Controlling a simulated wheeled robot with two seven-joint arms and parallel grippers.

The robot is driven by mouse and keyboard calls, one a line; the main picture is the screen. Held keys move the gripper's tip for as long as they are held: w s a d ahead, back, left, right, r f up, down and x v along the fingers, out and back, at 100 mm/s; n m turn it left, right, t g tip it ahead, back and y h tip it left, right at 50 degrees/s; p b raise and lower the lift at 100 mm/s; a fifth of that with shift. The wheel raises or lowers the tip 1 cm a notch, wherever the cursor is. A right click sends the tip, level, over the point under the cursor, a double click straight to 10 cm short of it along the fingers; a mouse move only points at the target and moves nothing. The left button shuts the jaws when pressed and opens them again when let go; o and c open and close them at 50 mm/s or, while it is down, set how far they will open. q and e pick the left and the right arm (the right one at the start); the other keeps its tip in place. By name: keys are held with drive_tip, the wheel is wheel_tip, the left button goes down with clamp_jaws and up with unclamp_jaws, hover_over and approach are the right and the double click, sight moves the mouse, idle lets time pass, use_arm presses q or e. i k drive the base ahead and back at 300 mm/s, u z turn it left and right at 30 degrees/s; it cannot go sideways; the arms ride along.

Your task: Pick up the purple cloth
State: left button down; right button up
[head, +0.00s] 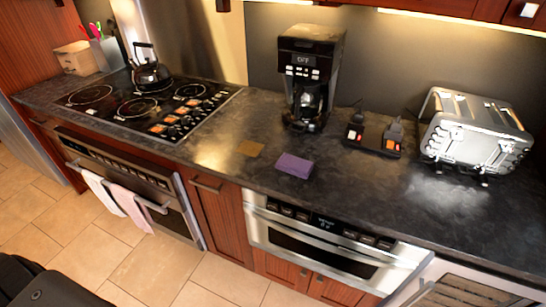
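The purple cloth (294,165) lies on the dark stone countertop (225,150), near its front edge and above the microwave drawer (320,240). It looks like a small, thick folded rectangle. Nothing touches it and its top is fully visible. Neither of my grippers shows in the head view.
A black device (373,137) and a silver toaster (475,130) stand to the right. A cooktop (150,103) with a kettle (150,72) is at left.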

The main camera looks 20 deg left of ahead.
sight(296, 166)
drive_tip(key=k, duration=0.5)
drive_tip(key=z, duration=1.9)
drive_tip(key=i, duration=1.3)
drive_tip(key=u, duration=2.4)
